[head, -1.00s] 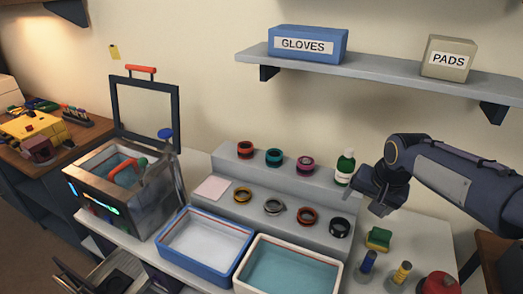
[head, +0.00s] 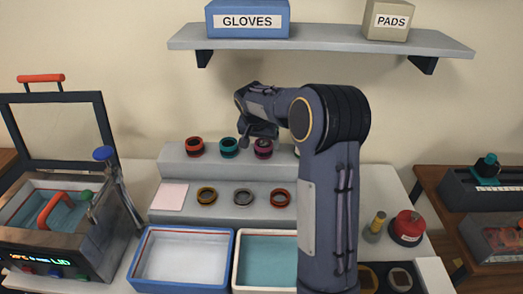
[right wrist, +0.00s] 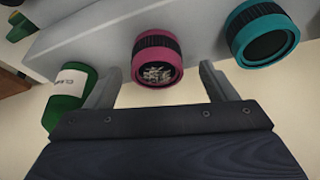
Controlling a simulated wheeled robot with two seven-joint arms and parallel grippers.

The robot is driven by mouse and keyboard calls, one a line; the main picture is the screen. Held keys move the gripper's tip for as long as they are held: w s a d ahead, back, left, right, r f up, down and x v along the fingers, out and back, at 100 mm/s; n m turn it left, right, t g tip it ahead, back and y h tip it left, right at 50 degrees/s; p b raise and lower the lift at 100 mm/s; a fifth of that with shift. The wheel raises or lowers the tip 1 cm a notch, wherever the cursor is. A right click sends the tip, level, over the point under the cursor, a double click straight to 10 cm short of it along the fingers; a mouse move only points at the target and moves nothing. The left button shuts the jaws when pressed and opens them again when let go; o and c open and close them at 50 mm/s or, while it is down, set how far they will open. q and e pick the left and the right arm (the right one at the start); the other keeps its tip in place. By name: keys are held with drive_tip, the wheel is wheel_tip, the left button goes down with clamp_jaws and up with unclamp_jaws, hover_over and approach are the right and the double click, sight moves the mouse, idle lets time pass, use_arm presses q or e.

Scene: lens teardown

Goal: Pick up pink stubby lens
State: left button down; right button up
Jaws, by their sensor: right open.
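The pink stubby lens (head: 263,152) stands on the upper step of the grey riser, partly covered by my right gripper (head: 258,138). In the right wrist view the pink lens (right wrist: 157,57) shows its pink rim, dark ribbed band and patterned inside. My right gripper is open and empty, its two fingers on either side of the lens in that view. The fingertips appear near the lens; I cannot tell whether they touch it. My left gripper is not in view.
A teal lens (head: 229,147) and a red lens (head: 195,147) share the upper step. A green bottle (right wrist: 68,95) stands close on the other side. A shelf (head: 320,42) hangs above; a blue tray (head: 230,262) is in front.

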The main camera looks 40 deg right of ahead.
sight(263, 144)
drive_tip(key=x, duration=0.2)
drive_tip(key=b+x, duration=0.1)
drive_tip(key=x, duration=0.1)
drive_tip(key=shift+s+d+r, duration=0.1)
drive_tip(key=shift+d, duration=0.15)
drive_tip(key=shift+r, duration=0.1)
drive_tip(key=shift+c, duration=0.6)
drive_tip(key=c, duration=1)
